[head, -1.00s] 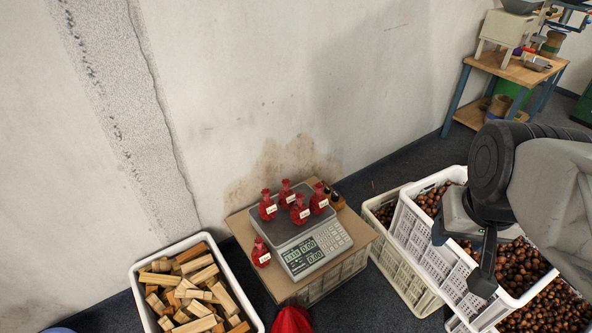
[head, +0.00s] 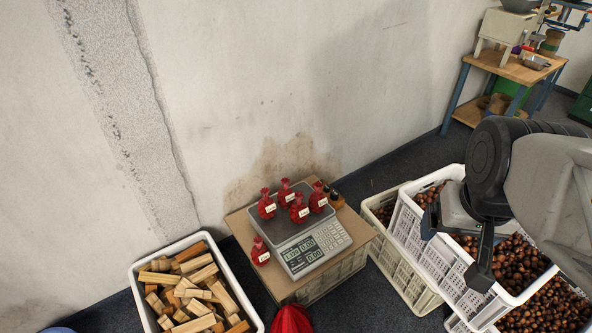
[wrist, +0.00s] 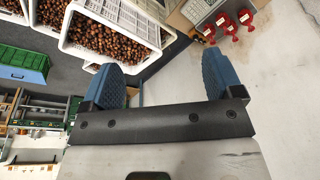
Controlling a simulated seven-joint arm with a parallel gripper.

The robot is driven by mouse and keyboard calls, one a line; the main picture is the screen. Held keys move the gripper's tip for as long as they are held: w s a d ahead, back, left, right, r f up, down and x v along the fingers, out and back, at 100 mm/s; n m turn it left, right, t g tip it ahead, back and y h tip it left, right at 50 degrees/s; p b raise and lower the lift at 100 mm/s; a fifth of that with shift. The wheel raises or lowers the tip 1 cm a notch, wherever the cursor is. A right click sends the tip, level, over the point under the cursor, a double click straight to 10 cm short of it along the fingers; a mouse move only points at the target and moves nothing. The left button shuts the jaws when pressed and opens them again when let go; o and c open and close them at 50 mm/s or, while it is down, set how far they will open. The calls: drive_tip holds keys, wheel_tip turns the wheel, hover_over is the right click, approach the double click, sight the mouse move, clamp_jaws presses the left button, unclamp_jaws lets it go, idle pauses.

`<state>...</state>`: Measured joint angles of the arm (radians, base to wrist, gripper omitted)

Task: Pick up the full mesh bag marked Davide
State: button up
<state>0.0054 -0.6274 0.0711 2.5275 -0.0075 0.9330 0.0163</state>
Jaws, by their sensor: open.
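Several small red mesh bags with white tags stand on the scale (head: 306,243), among them a left one (head: 266,206), a back one (head: 286,192), a front one (head: 300,210) and a right one (head: 318,199). Another red bag (head: 260,252) stands at the scale's front left. The tag writing is too small to read, so I cannot tell which is marked Davide. My gripper (head: 480,272) is over the chestnut crates, right of the scale and well apart from the bags. In the wrist view my gripper (wrist: 165,75) is open and empty, with some red bags (wrist: 227,25) at upper right.
The scale sits on a cardboard-topped crate (head: 244,228) near the wall. White crates (head: 425,243) of chestnuts stand right of it. A white crate (head: 140,292) of wood blocks stands left. A larger red thing (head: 291,321) is cut off at the bottom edge. A workbench (head: 515,69) stands back right.

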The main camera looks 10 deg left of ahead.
drive_tip(key=w+a+f+t+y, duration=0.15)
drive_tip(key=w+a+f, duration=0.45)
drive_tip(key=w, duration=0.8)
drive_tip(key=w+a+f+t, duration=0.2)
drive_tip(key=w+a+f, duration=0.2)
drive_tip(key=w+a, duration=0.7)
drive_tip(key=w+a+f+t+y, duration=0.15)
drive_tip(key=w+a+f, duration=0.3)
drive_tip(key=w, duration=1.25)
drive_tip(key=w+a+f+t, duration=0.1)
drive_tip(key=w+a+f, duration=0.25)
drive_tip(key=f, duration=0.25)
drive_tip(key=w+a+f+t+h, duration=0.1)
drive_tip(key=w+a+f, duration=0.25)
drive_tip(key=f, duration=0.25)
drive_tip(key=w+a+f+t, duration=0.1)
drive_tip(key=w+a+f, duration=0.1)
drive_tip(key=a+f, duration=0.3)
drive_tip(key=t+h, duration=0.2)
drive_tip(key=t, duration=0.1)
approach(285, 187)
drive_tip(key=shift+s+r, duration=0.15)
drive_tip(key=shift+s, duration=0.25)
drive_tip(key=shift+x, duration=3.4)
